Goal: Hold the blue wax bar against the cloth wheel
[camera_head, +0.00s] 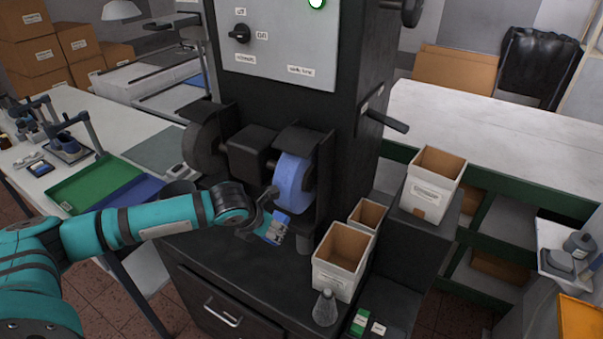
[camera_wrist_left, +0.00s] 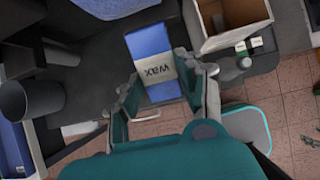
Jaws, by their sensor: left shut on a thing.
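The blue wax bar (camera_head: 272,236) has a pale band; in the left wrist view the bar (camera_wrist_left: 148,42) shows the word WAX on that band. My left gripper (camera_head: 266,222) is shut on the bar, its two fingers on either side of the banded end in the left wrist view (camera_wrist_left: 160,88). The blue cloth wheel (camera_head: 292,183) is on the right side of the machine, inside a dark guard. The bar is in front of and just below the wheel; I cannot tell whether they touch. My right gripper is not in view.
A grey wheel (camera_head: 202,146) is on the machine's left side. Open cardboard bins (camera_head: 338,277) and a grey conical bottle (camera_head: 325,309) stand to the right of my gripper. A dark cup (camera_head: 179,191) is to its left. The dark cabinet top in front is clear.

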